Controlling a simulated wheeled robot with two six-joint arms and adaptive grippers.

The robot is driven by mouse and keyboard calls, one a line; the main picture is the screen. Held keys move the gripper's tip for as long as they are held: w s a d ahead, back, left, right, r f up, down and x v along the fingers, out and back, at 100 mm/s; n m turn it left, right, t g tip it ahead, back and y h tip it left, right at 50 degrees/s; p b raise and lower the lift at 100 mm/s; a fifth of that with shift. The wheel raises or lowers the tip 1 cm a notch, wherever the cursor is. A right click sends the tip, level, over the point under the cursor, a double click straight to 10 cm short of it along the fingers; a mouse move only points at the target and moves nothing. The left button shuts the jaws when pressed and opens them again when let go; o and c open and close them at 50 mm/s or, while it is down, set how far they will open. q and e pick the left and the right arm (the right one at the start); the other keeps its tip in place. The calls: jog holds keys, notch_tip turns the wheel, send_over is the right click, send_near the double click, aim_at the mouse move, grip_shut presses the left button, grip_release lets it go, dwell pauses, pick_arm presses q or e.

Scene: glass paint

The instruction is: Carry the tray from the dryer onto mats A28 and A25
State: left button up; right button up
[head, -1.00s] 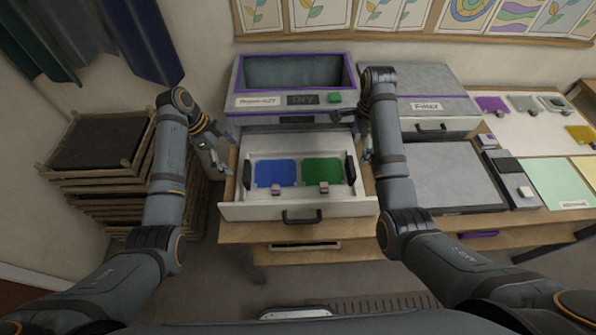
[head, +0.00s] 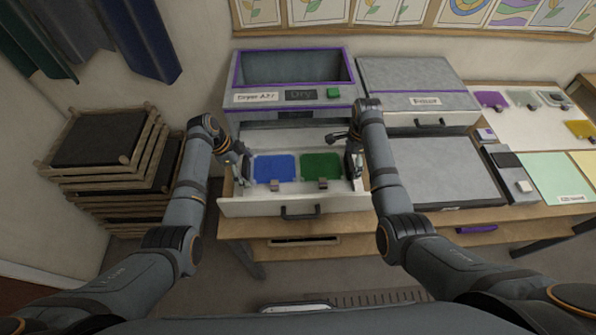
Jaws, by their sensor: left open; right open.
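The dryer (head: 290,117), purple-edged with a "Dry" display, has its white drawer (head: 245,207) pulled open. Inside lies the pale tray (head: 299,172) bearing a blue pane (head: 275,169) and a green pane (head: 321,166), each with a small block at its front edge. My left gripper (head: 244,169) is open at the tray's left end. My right gripper (head: 353,164) is open at its right end. The grippers largely hide the dark end handles, and I cannot tell whether they touch them. A mint mat (head: 552,172) and a yellow mat (head: 584,170) lie far right; their labels are unreadable.
A grey lidded box (head: 418,83) stands right of the dryer, with a grey slab (head: 445,170) before it. Wooden racks (head: 108,145) stand at left. A white board (head: 525,120) holds coloured samples.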

pick_arm(q)
jog(key=c, duration=1.4)
pick_arm(e)
jog(key=c, duration=1.4)
pick_arm(q)
jog(key=shift+r, duration=0.1)
jog(key=shift+r, duration=0.1)
jog(key=shift+c, duration=0.2)
pick_arm(e)
jog(key=shift+r, duration=0.2)
